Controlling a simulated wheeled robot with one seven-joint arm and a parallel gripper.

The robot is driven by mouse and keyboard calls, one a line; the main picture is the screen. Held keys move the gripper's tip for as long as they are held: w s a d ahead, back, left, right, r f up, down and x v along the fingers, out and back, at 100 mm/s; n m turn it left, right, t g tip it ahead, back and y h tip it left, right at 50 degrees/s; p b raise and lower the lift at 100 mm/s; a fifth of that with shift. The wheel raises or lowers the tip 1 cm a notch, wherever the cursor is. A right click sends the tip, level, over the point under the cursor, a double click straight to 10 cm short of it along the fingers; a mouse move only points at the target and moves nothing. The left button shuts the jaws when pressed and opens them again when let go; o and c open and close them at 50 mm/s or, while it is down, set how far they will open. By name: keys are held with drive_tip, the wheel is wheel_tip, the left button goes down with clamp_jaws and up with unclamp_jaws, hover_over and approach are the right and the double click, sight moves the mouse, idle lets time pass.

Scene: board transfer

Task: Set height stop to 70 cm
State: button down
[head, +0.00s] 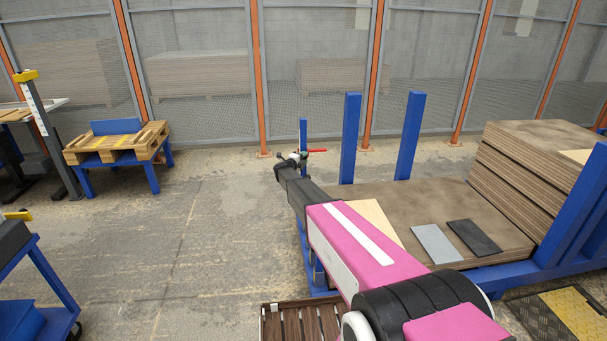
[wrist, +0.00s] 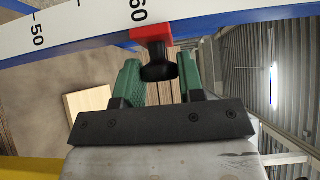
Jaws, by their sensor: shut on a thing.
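The height stop is a red block (wrist: 152,34) with a black knob (wrist: 158,66) in the wrist view. It sits on a white scale strip (wrist: 85,28) along a blue post. The block is right by the 60 mark; the 50 mark is to the left. My gripper (wrist: 160,76) has its green fingers on both sides of the knob and is shut on it. In the head view, my gripper (head: 302,158) is at a thin blue post (head: 303,132), with a red part (head: 317,150) beside it. The scale numbers are not readable there.
A low blue-framed platform (head: 380,195) on the right carries a tall board stack (head: 525,175), a grey sheet (head: 436,243) and a black sheet (head: 473,237). Two blue uprights (head: 350,138) stand behind my gripper. A pallet on a blue stand (head: 117,145) is at left. The floor between is clear.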

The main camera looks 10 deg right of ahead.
wheel_tip(320, 180, up, 8)
drive_tip(key=shift+r, duration=0.1)
idle(0.4)
drive_tip(key=c, duration=0.8)
unclamp_jaws()
drive_tip(key=shift+r, duration=0.15)
drive_tip(key=shift+o, duration=0.2)
drive_tip(key=shift+s+a, duration=0.1)
drive_tip(key=shift+a, duration=0.05)
drive_tip(key=shift+s+a, duration=0.15)
drive_tip(key=v, duration=1)
